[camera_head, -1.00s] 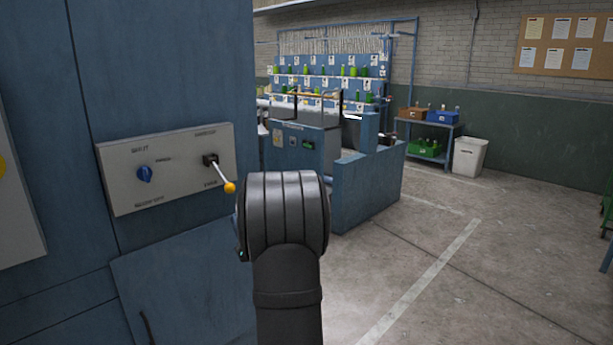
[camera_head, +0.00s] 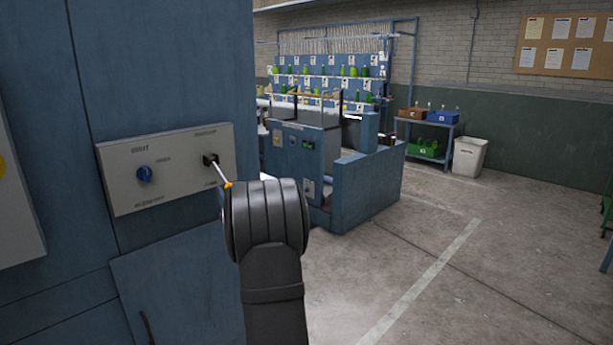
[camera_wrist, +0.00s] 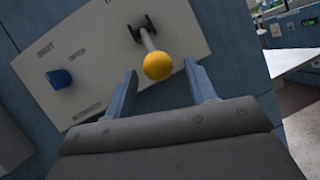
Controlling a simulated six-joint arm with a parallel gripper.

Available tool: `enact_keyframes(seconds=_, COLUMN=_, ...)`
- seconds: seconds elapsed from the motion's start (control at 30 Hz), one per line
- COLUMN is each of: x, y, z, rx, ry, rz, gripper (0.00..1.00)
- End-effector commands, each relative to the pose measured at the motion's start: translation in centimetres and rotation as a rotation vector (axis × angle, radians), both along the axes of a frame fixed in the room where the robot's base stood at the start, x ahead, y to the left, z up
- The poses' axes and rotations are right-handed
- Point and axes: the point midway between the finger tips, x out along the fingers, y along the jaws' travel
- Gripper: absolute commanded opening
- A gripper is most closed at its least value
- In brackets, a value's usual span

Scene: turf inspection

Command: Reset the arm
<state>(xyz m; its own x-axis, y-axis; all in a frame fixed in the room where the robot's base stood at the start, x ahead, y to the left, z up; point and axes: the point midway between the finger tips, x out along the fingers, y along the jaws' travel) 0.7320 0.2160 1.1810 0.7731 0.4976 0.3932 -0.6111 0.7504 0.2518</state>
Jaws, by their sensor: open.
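A grey control panel (camera_head: 125,190) is fixed on a blue cabinet at the left in the head view. It carries a lever (camera_head: 214,166) with a yellow ball knob and a blue rotary knob (camera_head: 144,174). In the wrist view the yellow ball (camera_wrist: 157,66) is at the end of the lever, and the blue knob (camera_wrist: 60,78) is to its left. My gripper (camera_wrist: 160,82) is open, with the ball seen between its two fingertips. I cannot tell whether a finger touches it. In the head view my arm hides the fingers and most of the ball.
The blue cabinet (camera_head: 165,110) stands close at the left. Further back are a blue machine (camera_head: 355,190), a shelf of coloured bins (camera_head: 430,128) and a white waste bin (camera_head: 468,157).

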Motion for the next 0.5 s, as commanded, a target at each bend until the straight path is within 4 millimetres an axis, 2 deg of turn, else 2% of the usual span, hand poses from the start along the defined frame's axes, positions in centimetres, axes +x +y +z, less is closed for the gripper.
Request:
enact_keyframes(seconds=0.13, x=2.1, y=1.4, z=1.1, rx=0.000, ry=-0.001, rz=0.001, gripper=0.51)
enact_keyframes(seconds=0.5, x=0.8, y=0.2, z=3.3, rx=-0.154, ry=0.151, rz=-0.002, gripper=0.51)
